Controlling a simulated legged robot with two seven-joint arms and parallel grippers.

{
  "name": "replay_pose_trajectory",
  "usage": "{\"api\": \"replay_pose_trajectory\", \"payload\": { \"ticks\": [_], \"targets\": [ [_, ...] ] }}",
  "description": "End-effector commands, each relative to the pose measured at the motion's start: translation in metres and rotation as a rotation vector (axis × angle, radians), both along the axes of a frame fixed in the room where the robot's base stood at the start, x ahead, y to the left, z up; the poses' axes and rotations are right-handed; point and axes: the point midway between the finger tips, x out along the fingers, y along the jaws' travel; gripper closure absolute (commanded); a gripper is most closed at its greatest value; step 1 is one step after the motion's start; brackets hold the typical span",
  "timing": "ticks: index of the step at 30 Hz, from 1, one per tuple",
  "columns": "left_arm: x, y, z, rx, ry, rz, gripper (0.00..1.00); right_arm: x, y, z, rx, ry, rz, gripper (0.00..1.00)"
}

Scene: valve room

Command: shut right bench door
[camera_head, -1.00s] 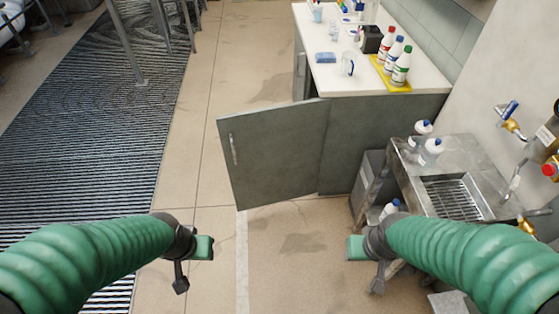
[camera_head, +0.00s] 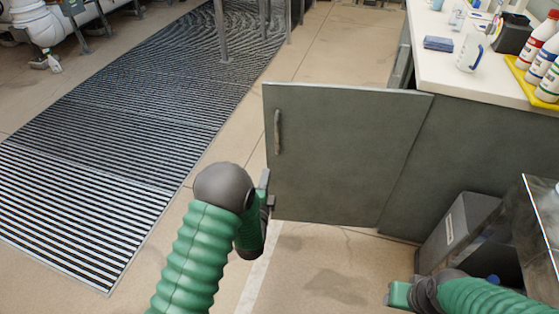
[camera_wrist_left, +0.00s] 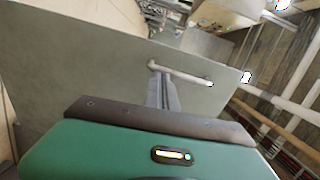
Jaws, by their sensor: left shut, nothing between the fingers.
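The grey bench door (camera_head: 335,155) stands open, sticking out left from the bench (camera_head: 465,135). Its bar handle (camera_head: 277,133) is near the free left edge, on the face towards me. My left gripper (camera_head: 267,187) is shut and empty at the door's lower left edge, below the handle; I cannot tell if it touches. In the left wrist view its narrow fingers (camera_wrist_left: 163,92) are in front of the door face (camera_wrist_left: 75,65), just under the white-looking handle (camera_wrist_left: 182,73). My right gripper (camera_head: 397,295) is low at the right, apart from the door; its jaws do not show clearly.
A grey bin (camera_head: 455,230) and a metal sink stand (camera_head: 540,215) are at the right, close to my right arm. Bottles sit on a yellow tray (camera_head: 522,76) on the bench top. A striped floor grating (camera_head: 120,150) lies left. Floor between is clear.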

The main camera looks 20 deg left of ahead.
Motion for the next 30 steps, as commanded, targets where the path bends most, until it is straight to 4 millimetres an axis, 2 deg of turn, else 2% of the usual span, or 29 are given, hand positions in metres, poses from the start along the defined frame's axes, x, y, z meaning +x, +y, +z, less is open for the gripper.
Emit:
{"api": "replay_pose_trajectory", "payload": {
  "ticks": [1, 4, 7, 21, 25, 30],
  "targets": [
    [0.0, 0.001, -0.013, 0.042, -0.026, 0.002, 1.0, 0.0, 0.0, -0.013, 0.0, -0.001, 0.001, 0.56],
    [0.002, 0.001, -0.009, 0.082, -0.052, 0.003, 1.0, 0.0, 0.001, -0.013, 0.0, -0.001, 0.001, 0.56],
    [0.012, 0.001, -0.007, 0.084, -0.055, 0.003, 1.0, 0.0, 0.001, -0.015, 0.0, -0.002, 0.001, 0.56],
    [0.11, 0.015, -0.011, 0.084, -0.052, 0.002, 1.0, 0.0, 0.001, -0.054, 0.0, -0.001, 0.001, 0.56],
    [0.129, 0.017, -0.01, 0.084, -0.051, 0.002, 1.0, 0.0, 0.001, -0.061, 0.0, -0.001, 0.001, 0.56],
    [0.138, 0.019, -0.008, 0.083, -0.048, 0.002, 1.0, 0.0, 0.001, -0.064, 0.0, -0.001, 0.001, 0.56]
  ]
}}
